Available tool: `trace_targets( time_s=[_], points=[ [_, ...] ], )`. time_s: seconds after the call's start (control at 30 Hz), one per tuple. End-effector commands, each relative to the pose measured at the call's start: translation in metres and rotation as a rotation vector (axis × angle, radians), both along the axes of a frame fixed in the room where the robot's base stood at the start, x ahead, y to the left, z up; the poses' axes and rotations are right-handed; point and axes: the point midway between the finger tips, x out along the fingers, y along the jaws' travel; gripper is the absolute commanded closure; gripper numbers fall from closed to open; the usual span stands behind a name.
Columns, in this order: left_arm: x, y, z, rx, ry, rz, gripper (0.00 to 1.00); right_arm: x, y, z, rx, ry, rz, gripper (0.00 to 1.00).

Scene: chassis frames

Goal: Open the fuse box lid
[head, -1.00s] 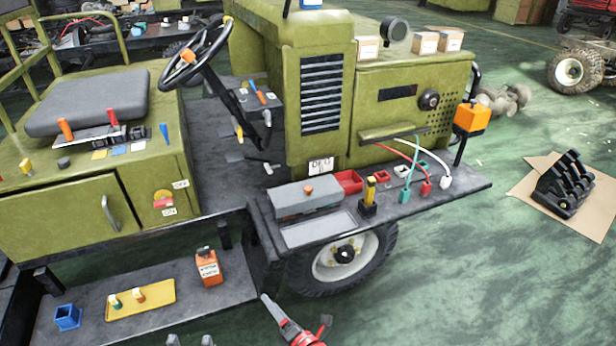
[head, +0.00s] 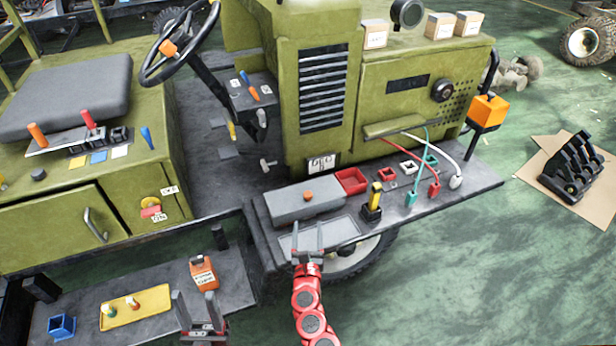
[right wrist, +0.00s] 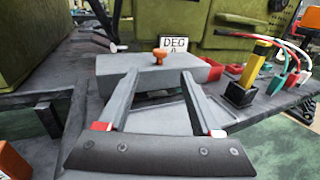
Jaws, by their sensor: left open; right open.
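The fuse box appears to be the grey box (head: 285,207) on the dark side shelf, its grey lid closed with an orange knob (head: 308,196) on top. It also shows in the right wrist view (right wrist: 125,68), with the knob (right wrist: 159,56) upright. My right gripper (head: 307,236) is open and empty, in front of the box and over a flat grey tray (head: 340,231). In the right wrist view its fingers (right wrist: 155,98) point at the box's front, apart from the knob. My left gripper (head: 196,303) is open and empty at the bottom, by the lower step.
A yellow tray (head: 150,308) and an orange container (head: 203,273) sit on the lower step.

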Motion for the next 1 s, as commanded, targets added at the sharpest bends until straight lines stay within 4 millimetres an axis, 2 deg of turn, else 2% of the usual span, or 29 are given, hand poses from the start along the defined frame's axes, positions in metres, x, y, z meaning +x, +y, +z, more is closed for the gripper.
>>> trace_targets(
  time_s=[0.17,0.47,0.8,1.0],
  points=[
    [0.000,0.000,0.000,0.000,0.000,0.000,0.50,0.023,-0.003,0.000,-0.001,0.000,-0.004,0.34],
    [0.000,0.000,-0.012,0.000,0.000,0.000,0.50,0.083,-0.008,-0.003,0.001,0.001,-0.004,0.34],
    [0.000,0.000,-0.043,0.000,0.000,0.000,0.50,0.142,-0.012,-0.004,0.006,-0.001,-0.003,0.34],
    [0.000,0.000,-0.058,0.000,0.000,0.000,0.50,0.163,-0.014,-0.004,0.005,0.001,-0.001,0.34]
  ],
)
